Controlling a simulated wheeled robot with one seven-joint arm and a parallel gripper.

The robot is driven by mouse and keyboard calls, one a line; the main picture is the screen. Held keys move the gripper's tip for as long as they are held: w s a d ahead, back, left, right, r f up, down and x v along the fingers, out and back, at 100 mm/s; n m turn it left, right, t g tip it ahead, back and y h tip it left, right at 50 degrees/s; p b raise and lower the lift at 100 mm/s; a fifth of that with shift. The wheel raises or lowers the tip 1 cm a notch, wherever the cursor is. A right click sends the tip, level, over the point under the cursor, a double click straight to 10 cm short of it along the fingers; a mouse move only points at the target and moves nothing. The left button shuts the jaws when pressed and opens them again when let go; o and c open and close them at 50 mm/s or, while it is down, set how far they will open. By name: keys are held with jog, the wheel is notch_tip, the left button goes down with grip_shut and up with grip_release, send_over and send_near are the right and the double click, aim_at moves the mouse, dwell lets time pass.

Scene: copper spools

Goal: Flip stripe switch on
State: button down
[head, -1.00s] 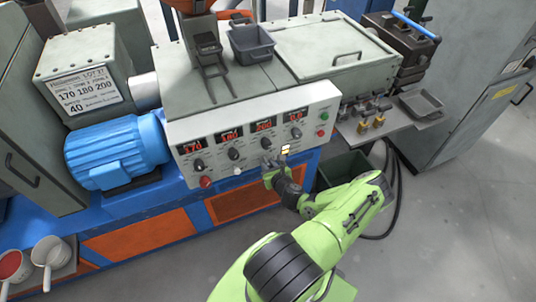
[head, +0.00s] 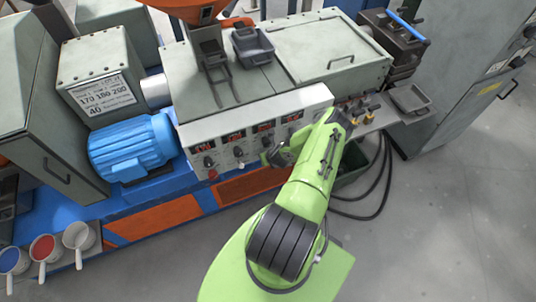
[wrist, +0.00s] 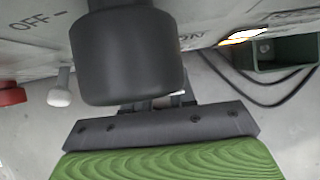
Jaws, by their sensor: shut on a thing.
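The white control panel (head: 222,128) of the machine carries a row of red displays and black knobs. In the wrist view a large black knob (wrist: 130,60) fills the top middle, with "OFF" printed to its left and lettering that looks like "ON" to its right.
A green bin (wrist: 280,55) and black cables lie to the right. My arm covers the panel's right end. A blue motor (head: 132,145) stands left, and open floor lies in front.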

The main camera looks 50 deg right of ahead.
jog(key=shift+s, duration=0.1)
jog(key=c, duration=1)
grip_release()
jog(key=shift+o, duration=0.2)
jog(key=p+v, duration=0.2)
jog(key=v, duration=1.3)
jog(key=shift+s+r, duration=0.2)
jog(key=shift+r, duration=0.1)
jog(key=shift+a, duration=0.1)
